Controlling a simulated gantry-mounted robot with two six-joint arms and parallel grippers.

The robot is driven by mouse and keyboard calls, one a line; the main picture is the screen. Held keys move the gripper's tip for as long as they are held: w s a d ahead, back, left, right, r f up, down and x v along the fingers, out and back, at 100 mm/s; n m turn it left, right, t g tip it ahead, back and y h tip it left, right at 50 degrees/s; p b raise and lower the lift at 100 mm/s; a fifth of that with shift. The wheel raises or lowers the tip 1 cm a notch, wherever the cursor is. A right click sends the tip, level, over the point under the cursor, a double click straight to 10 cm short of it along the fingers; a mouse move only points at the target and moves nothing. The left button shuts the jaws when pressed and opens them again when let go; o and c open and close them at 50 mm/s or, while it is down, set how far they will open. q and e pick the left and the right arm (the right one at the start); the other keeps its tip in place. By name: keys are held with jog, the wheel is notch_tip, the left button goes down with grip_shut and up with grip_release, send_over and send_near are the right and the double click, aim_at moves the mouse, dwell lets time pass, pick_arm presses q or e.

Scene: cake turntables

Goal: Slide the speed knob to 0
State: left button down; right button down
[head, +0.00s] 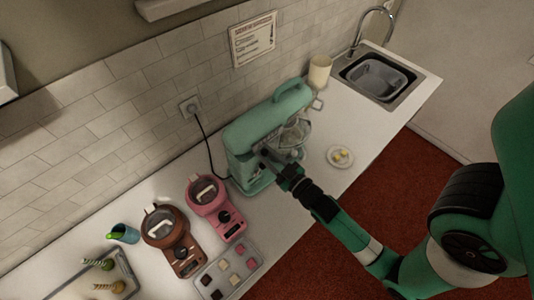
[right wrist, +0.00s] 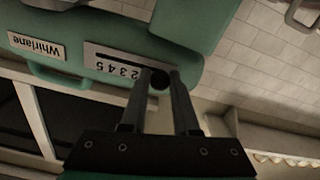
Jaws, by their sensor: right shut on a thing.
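The green stand mixer (head: 268,117) stands on the counter against the tiled wall, with a glass bowl (head: 293,136) under its head. My right gripper (head: 268,152) reaches its side from the lower right. In the right wrist view the mixer's speed scale (right wrist: 107,64) appears upside down, with the numerals 2 to 5 readable. The round black speed knob (right wrist: 160,79) sits between my fingertips, which are shut on it. The knob is to the right of the 2 in that view; fingers and knob hide that end of the scale. My left gripper is out of view.
A pink melting pot (head: 208,194), a brown one (head: 162,226) and a tray of square sweets (head: 228,272) are on the left counter. A small plate (head: 340,157) is right of the mixer. A cup (head: 319,71) and sink (head: 376,78) lie beyond.

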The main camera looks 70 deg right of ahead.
jog(key=c, duration=1.1)
grip_release()
jog(key=shift+r, duration=0.1)
jog(key=o, duration=0.4)
jog(key=shift+w+a, duration=0.15)
jog(key=shift+a, duration=0.1)
jog(key=shift+d, duration=0.1)
jog(key=shift+s, duration=0.25)
jog(key=b+v, duration=0.7)
jog(key=v, duration=0.4)
jog(key=shift+s, duration=0.1)
